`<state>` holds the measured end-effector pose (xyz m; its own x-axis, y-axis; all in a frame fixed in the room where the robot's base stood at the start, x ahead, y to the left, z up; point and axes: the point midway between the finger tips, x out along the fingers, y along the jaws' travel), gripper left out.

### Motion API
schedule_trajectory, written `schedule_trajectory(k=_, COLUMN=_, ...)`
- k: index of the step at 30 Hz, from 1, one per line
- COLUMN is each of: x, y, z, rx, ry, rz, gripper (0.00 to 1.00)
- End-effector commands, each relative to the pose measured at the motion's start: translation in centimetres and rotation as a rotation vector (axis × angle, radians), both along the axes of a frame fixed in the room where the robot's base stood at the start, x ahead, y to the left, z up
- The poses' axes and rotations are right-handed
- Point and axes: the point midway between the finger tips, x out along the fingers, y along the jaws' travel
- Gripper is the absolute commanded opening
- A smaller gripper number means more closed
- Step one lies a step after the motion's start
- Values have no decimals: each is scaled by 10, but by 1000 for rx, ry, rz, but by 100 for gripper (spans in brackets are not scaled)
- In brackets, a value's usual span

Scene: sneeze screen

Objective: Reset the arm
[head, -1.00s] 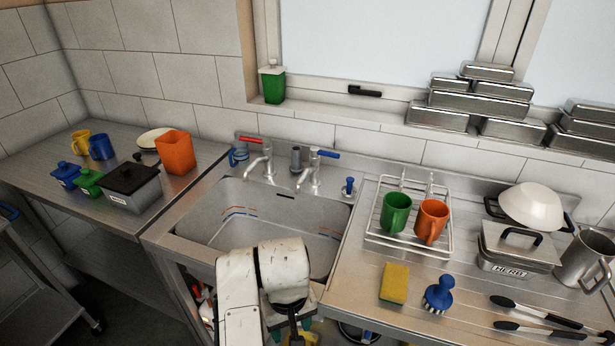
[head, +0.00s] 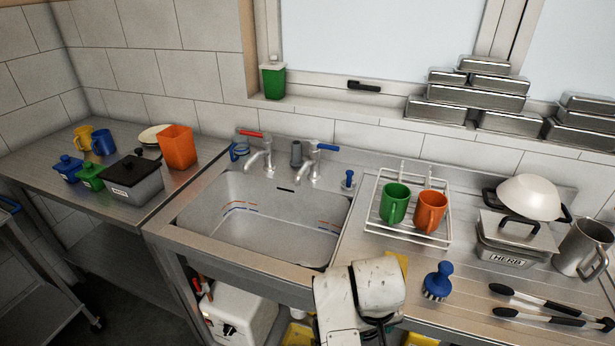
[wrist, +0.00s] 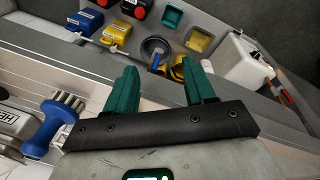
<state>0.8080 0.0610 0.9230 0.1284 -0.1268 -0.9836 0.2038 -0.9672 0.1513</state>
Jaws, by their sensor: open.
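My gripper (wrist: 160,90) shows in the wrist view with its two teal fingers spread apart and nothing between them. It points down past the counter's front edge, over the items beneath. In the head view my white arm (head: 362,295) stands at the front of the counter, right of the sink (head: 255,225), and hides part of the yellow sponge (head: 399,262). The fingers are out of sight there. A blue scrub brush (head: 438,281) stands on the counter just right of my arm; it also shows at left in the wrist view (wrist: 47,128).
A wire rack (head: 377,235) holds a green mug (head: 395,203) and an orange mug (head: 430,211). Tongs (head: 545,302), a lidded pan (head: 515,246) and a metal pitcher (head: 580,252) stand at right. The sink looks empty.

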Motion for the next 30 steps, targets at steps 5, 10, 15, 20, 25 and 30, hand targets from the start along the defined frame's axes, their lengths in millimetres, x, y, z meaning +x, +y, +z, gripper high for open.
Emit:
schedule_trajectory(k=5, x=-36, y=-93, z=-36, rx=-60, ry=-43, rz=-82, gripper=54)
schedule_trajectory(k=10, x=-97, y=-149, z=-68, rx=-72, ry=-51, rz=-131, gripper=54)
schedule_trajectory(k=15, x=-172, y=-170, z=-100, rx=-27, ry=-27, rz=-171, gripper=54)
schedule_trajectory(k=20, x=-235, y=-160, z=-119, rx=52, ry=1, rz=-207, gripper=54)
schedule_trajectory(k=25, x=-271, y=-144, z=-125, rx=118, ry=18, rz=-233, gripper=54)
schedule_trajectory(k=30, x=-279, y=-138, z=-125, rx=137, ry=22, rz=-239, gripper=54)
